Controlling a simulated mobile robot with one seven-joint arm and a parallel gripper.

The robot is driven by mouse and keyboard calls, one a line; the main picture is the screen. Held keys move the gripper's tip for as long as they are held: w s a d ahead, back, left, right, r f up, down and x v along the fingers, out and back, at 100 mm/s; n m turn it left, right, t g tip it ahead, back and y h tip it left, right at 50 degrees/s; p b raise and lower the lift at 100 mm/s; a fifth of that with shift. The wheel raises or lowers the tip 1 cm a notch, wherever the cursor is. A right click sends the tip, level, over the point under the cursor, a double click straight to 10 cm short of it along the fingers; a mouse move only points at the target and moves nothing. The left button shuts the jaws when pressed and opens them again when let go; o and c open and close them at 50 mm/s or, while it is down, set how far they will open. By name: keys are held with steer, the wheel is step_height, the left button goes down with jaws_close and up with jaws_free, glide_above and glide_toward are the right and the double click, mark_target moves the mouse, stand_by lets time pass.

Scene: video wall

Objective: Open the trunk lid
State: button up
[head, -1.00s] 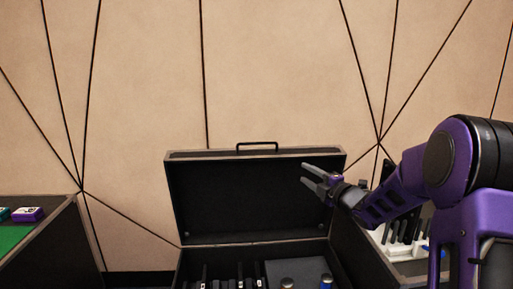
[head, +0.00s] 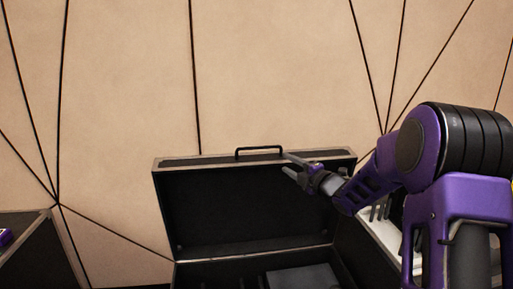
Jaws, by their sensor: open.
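The black trunk lid (head: 235,215) stands up, tilted open, with its dark inner side facing me. A black handle (head: 259,150) sits on its top edge. The open trunk body (head: 215,274) shows below it at the bottom of the view, cut off by the frame. My gripper (head: 286,163) is open and empty at the lid's upper right, just right of the handle and in front of the top edge. I cannot tell whether it touches the lid.
A dark table or case (head: 35,250) stands at the left with a small purple item on it. A white rack (head: 372,228) with dark items is at the right, partly behind my arm. A beige panelled wall (head: 265,75) rises behind the trunk.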

mark_target(260, 148)
steer(key=x, duration=1.7)
steer(key=shift+f+p, duration=0.15)
steer(key=shift+p, duration=0.25)
jaws_close()
stand_by(0.6)
